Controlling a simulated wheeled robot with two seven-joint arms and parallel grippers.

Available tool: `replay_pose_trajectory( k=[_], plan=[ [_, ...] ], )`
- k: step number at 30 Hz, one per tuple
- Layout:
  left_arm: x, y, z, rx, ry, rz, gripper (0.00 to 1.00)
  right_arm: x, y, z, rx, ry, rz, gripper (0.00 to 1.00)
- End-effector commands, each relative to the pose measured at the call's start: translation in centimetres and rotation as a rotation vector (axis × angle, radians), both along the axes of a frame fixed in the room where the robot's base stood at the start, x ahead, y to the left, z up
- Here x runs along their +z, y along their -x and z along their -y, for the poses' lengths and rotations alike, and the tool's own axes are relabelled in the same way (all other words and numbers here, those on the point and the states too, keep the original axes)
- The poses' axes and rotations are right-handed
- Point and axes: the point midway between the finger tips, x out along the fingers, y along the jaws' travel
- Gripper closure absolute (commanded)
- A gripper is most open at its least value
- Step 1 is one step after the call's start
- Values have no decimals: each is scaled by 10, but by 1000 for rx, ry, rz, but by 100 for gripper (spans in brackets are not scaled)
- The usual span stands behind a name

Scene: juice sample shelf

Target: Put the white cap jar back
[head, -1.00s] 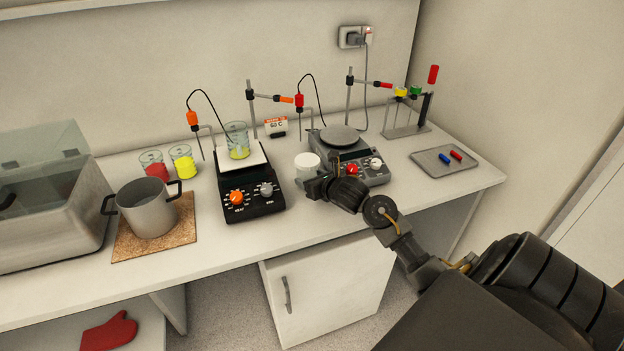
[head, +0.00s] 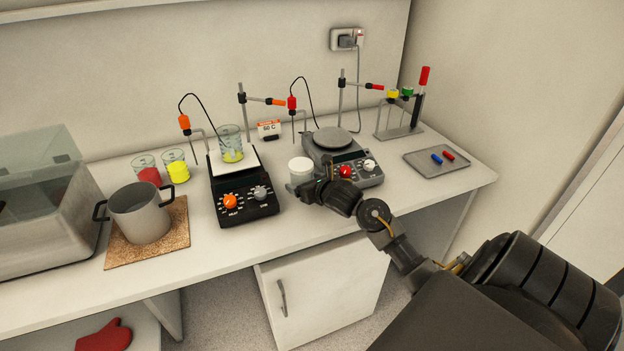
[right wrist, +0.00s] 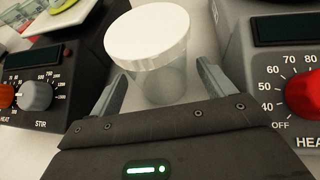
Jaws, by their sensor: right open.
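The white cap jar (head: 300,170) stands upright on the bench between the two hot plates. It has a white lid and a clear body. In the right wrist view the jar (right wrist: 150,48) is just ahead of my right gripper (right wrist: 160,88), with one open finger on each side of its lower body. A small gap seems to show beside the fingers. In the head view my right gripper (head: 309,190) is low at the jar's front right side, and its fingertips are partly hidden. My left gripper is not in view.
The black hot plate (head: 247,205) holding a beaker is left of the jar. The grey hot plate (head: 350,165) is close on the right. A pot (head: 140,212) on a cork mat, a metal tray (head: 425,168) and a tube rack (head: 398,133) stand farther off.

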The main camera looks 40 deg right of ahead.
Motion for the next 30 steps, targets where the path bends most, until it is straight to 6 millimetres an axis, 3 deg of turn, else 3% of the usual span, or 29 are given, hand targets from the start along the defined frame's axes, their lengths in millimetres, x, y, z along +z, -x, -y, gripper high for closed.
replay_pose_trajectory(
  k=[18,30],
  plan=[
    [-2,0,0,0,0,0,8,43,99,-15,2,1,0,18],
    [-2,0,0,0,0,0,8,47,109,-17,1,-3,0,18]
  ],
)
